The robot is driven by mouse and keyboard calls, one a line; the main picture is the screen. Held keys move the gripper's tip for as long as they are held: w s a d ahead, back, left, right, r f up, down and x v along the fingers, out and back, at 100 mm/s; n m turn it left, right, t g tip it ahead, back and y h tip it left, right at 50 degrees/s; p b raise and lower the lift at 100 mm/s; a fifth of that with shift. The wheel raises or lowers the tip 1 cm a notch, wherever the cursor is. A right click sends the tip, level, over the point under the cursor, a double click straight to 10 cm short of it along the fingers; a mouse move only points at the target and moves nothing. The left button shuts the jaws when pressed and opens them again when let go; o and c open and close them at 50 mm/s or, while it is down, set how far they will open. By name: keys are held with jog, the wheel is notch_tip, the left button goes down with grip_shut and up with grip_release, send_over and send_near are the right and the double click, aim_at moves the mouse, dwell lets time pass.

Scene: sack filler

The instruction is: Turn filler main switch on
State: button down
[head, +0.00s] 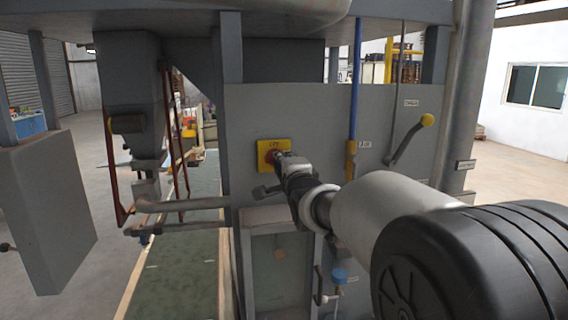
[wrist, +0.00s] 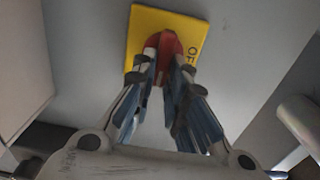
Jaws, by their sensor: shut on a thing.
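The main switch is a red rotary knob (wrist: 166,44) on a yellow plate (head: 266,153) fixed to the grey machine panel. The plate (wrist: 150,22) fills the top middle of the wrist view, with "OF" lettering partly readable on its right. My gripper (wrist: 165,62) is shut on the red knob, one finger on each side of it. In the head view my gripper (head: 280,160) reaches the plate from the lower right and hides much of the knob. Which position the knob points to cannot be read clearly.
A blue-capped valve (head: 339,276) sits below.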

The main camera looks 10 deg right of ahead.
dwell(0.3)
jog(key=c, duration=1.6)
grip_release()
jog(key=s, duration=1.2)
jog(key=s+f+n+g, duration=0.4)
jog(key=s+f+n, duration=0.2)
jog(key=s, duration=0.5)
jog(key=s+a+f+n+g, duration=0.1)
jog(key=s+f+n+g, duration=0.3)
jog(key=s, duration=0.7)
jog(key=s+f+n+g, duration=0.5)
jog(key=s+f+n, duration=0.2)
jog(key=s+f, duration=0.4)
jog(key=shift+s+a+n, duration=0.25)
jog(key=shift+s+n, duration=0.15)
jog(key=shift+s, duration=0.2)
